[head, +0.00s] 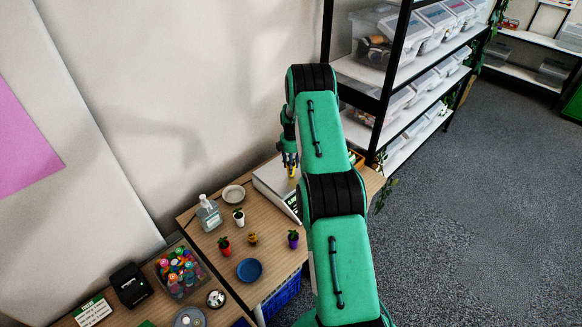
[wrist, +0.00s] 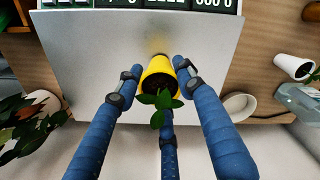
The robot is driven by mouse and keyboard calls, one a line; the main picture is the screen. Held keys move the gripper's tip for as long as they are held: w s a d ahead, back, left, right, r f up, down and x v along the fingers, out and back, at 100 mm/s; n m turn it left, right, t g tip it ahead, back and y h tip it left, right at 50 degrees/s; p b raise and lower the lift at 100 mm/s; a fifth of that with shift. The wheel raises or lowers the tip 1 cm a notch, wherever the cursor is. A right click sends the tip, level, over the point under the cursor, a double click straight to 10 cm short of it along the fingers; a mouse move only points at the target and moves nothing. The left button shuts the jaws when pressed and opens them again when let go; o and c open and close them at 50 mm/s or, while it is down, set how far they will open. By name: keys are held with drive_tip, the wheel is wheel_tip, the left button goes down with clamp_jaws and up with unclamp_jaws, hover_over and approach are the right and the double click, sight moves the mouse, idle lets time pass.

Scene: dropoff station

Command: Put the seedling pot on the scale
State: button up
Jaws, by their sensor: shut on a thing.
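The seedling pot is a yellow pot (wrist: 157,72) with green leaves, between the fingertips of my gripper (wrist: 155,80) in the wrist view. My gripper is shut on it, with blue fingers on either side and another behind. The scale (wrist: 80,60) has a broad pale plate, which lies under the pot; its display (wrist: 150,4) is at the top edge. I cannot tell whether the pot's base touches the plate. In the head view, the yellow pot (head: 291,172) shows small beneath my gripper (head: 290,163), over the scale (head: 268,182), partly hidden by my arm.
On the wooden table stand a white pot (head: 239,218), a red pot (head: 224,248), a small yellow pot (head: 252,239), a purple pot (head: 293,240), a blue bowl (head: 249,270), a pale bowl (head: 233,194) and a clear pump bottle (head: 208,213). A black shelf (head: 385,95) stands behind.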

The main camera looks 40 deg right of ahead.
drive_tip(key=shift+f, duration=0.3)
drive_tip(key=shift+f, duration=0.15)
drive_tip(key=o, duration=1.2)
wheel_tip(320, 180, up, 12)
drive_tip(key=shift+r+b, duration=0.15)
drive_tip(key=shift+b, duration=0.4)
